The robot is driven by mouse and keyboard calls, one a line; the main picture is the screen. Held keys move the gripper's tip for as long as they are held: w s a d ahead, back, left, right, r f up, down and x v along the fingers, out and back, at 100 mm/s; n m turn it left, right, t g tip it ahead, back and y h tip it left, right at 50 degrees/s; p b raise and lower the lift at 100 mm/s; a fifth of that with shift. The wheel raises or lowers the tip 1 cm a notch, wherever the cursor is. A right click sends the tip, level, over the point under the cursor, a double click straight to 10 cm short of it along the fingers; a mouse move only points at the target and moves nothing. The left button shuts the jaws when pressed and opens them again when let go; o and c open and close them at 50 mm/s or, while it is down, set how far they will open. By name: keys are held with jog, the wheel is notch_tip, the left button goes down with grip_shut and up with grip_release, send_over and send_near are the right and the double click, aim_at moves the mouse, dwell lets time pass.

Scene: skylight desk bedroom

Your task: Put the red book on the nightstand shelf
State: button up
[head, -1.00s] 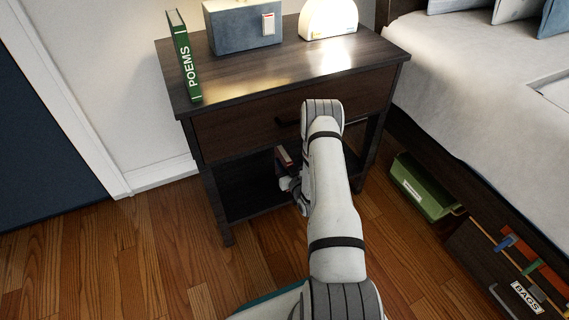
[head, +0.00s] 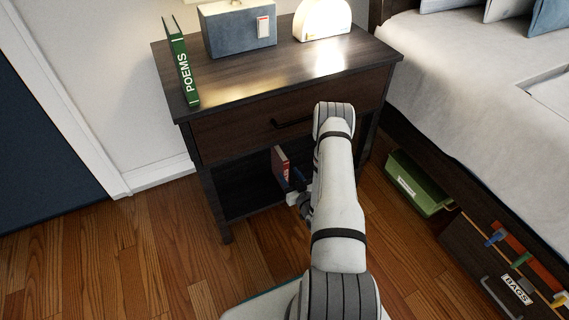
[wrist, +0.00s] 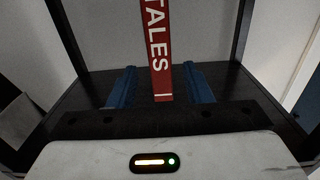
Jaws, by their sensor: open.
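The red book (head: 281,167) stands upright on the lower shelf (head: 236,201) of the dark nightstand. In the wrist view its red spine (wrist: 158,50) reads "TALES", and its bottom end is near the shelf surface. My gripper (wrist: 158,88) is open, with one blue finger on each side of the book's lower spine and a visible gap on both sides. In the head view my gripper (head: 294,188) is at the shelf's front opening, partly hidden by my arm.
A green "POEMS" book (head: 183,70), a blue-grey box (head: 238,30) and a lit lamp (head: 322,18) stand on the nightstand top. A closed drawer (head: 240,128) is above the shelf. The bed (head: 470,90) and a green bin (head: 415,184) are at right.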

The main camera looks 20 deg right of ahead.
jog(key=s, duration=0.3)
jog(key=shift+s+p, duration=0.3)
jog(key=shift+s, duration=0.1)
